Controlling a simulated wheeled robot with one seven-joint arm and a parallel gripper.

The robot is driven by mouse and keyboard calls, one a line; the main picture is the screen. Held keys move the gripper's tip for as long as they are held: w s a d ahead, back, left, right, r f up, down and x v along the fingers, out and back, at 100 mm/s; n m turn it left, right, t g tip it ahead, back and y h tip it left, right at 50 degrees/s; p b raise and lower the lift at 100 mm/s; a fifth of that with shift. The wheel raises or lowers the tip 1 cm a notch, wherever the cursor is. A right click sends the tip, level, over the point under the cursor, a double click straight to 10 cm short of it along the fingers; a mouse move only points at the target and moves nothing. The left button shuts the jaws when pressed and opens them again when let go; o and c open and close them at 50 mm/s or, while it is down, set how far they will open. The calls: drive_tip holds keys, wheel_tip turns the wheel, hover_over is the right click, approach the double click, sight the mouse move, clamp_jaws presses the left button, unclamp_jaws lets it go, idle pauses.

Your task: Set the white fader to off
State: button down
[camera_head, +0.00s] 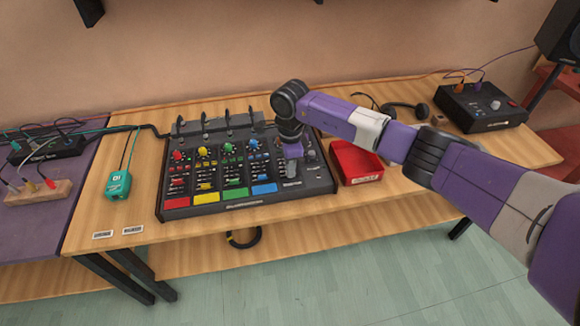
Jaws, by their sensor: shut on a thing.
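The black mixer (240,203) lies on the wooden table, with red, yellow, green and blue channel strips. My gripper (292,168) points down over the strip to the right of the blue one. It is shut on a small part there, which seems to be the white fader. The fader itself is hidden by my gripper, so its position along the slot cannot be told.
A teal device (118,185) lies left. Cables plug in along the mixer's back.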

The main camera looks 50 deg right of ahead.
drive_tip(key=shift+s+a, duration=0.15)
drive_tip(key=c, duration=1.5)
unclamp_jaws()
drive_tip(key=shift+o, duration=0.2)
drive_tip(key=shift+r+b, duration=0.65)
drive_tip(key=shift+r, duration=3.25)
